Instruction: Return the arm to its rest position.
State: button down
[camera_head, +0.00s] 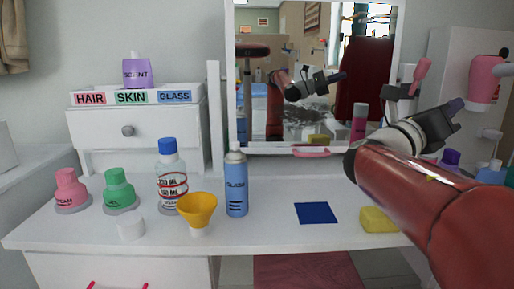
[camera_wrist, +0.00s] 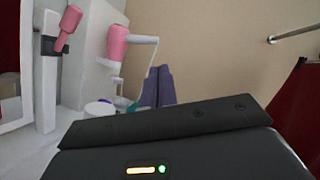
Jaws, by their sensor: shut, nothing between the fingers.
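My arm, red with a white and black wrist, reaches in from the right side of the head view. My gripper (camera_head: 456,106) is raised above the right end of the white vanity table, pointing up and to the right. Its fingers (camera_wrist: 158,86) are together and empty in the wrist view. It is apart from the table and from the pink hair dryer (camera_head: 486,78), which shows to its right in the head view and to its left in the wrist view (camera_wrist: 118,42). My arm hides part of the table's right side.
The table (camera_head: 270,232) holds a blue spray bottle (camera_head: 236,185), yellow funnel (camera_head: 197,209), blue-capped bottle (camera_head: 170,172), green jar (camera_head: 119,188), pink jar (camera_head: 68,190), blue mat (camera_head: 317,213) and yellow sponge (camera_head: 378,220). A mirror (camera_head: 300,50) stands behind. A wall rail (camera_wrist: 295,34) shows right.

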jog(key=s+a+f+m+g+y, duration=0.1)
jog(key=s+a+f+m+y, duration=0.1)
jog(key=s+f+m+y, duration=0.7)
jog(key=s+a+f+m+g+y, duration=0.25)
jog(key=f+m, duration=0.35)
jog(key=f, duration=0.7)
jog(key=s+a+f+m+y, duration=0.3)
jog(key=a+f+m+y, duration=0.2)
jog(key=a, duration=0.3)
jog(key=s+a+f+m+t+y, duration=0.1)
jog(key=s+a+f+m+y, duration=0.3)
jog(key=a+f+m, duration=0.2)
jog(key=shift+s+a+m+y, duration=0.2)
jog(key=shift+a+m+y, duration=0.15)
jog(key=shift+a+m, duration=0.6)
